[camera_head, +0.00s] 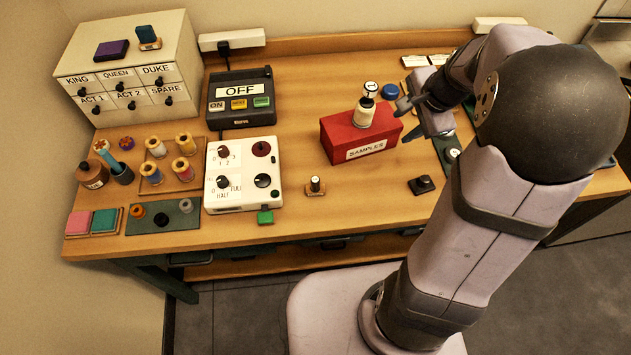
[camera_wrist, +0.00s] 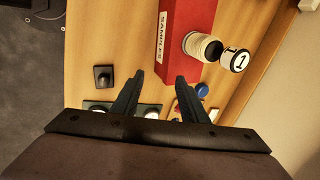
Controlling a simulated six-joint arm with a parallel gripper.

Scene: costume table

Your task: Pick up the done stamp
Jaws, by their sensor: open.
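No label reading "done" is legible, so I cannot tell for sure which thing is the done stamp. A small knobbed piece on a wooden base (camera_head: 315,187) and a small black block (camera_head: 421,184) stand on the table near its front edge. The black block also shows in the wrist view (camera_wrist: 103,76). A block with a dark teal top (camera_head: 148,37) stands on the drawer cabinet. My gripper (camera_head: 408,119) is open and empty, just right of the red SAMPLES box (camera_head: 362,133). In the wrist view my gripper's fingertips (camera_wrist: 160,78) point toward bare wood beside that box.
A blue disc (camera_head: 390,91) lies behind. Pink and teal pads (camera_head: 92,222) lie at the front left. A white control box (camera_head: 242,174) stands left of centre.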

